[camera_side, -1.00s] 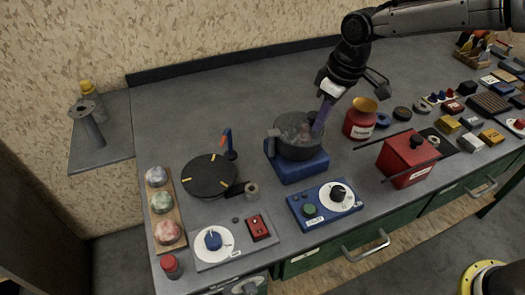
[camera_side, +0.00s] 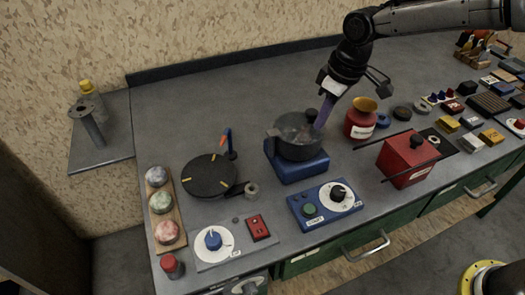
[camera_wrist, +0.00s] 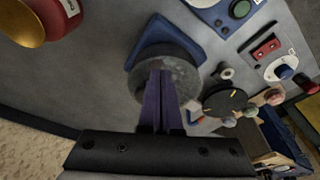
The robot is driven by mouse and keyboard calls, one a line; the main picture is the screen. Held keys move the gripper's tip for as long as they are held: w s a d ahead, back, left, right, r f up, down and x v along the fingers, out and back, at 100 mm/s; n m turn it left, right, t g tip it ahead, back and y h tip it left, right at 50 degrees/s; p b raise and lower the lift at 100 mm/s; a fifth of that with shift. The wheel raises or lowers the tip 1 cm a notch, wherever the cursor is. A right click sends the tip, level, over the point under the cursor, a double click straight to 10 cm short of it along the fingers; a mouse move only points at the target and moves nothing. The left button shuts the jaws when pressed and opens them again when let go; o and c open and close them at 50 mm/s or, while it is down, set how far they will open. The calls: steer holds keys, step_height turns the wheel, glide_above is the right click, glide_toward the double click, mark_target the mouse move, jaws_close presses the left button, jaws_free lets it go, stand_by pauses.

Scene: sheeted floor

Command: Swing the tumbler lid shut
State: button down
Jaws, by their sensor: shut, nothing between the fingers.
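A dark grey, pot-like vessel (camera_side: 291,148) with a see-through, speckled round top sits on a blue base (camera_side: 300,170) at mid-bench; I take it for the tumbler. A small dark knob (camera_side: 311,115) shows at its back right rim. In the wrist view, my shut fingers (camera_wrist: 161,72) overlap the vessel's round top (camera_wrist: 183,76). They hide part of it, and I cannot tell whether they touch it or how far the lid stands open.
A red jar with a gold top (camera_side: 361,119) stands close right of my gripper. A red box with dark rods (camera_side: 407,160) is further right. A blue control box (camera_side: 325,204) lies in front, and a black disc (camera_side: 209,175) lies left. Bare bench lies behind the vessel.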

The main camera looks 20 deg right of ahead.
steer(key=shift+s, duration=0.15)
steer(key=w+v, duration=0.1)
steer(key=v, duration=0.6)
steer(key=shift+a, duration=0.35)
steer(key=shift+w, duration=0.1)
stand_by(0.4)
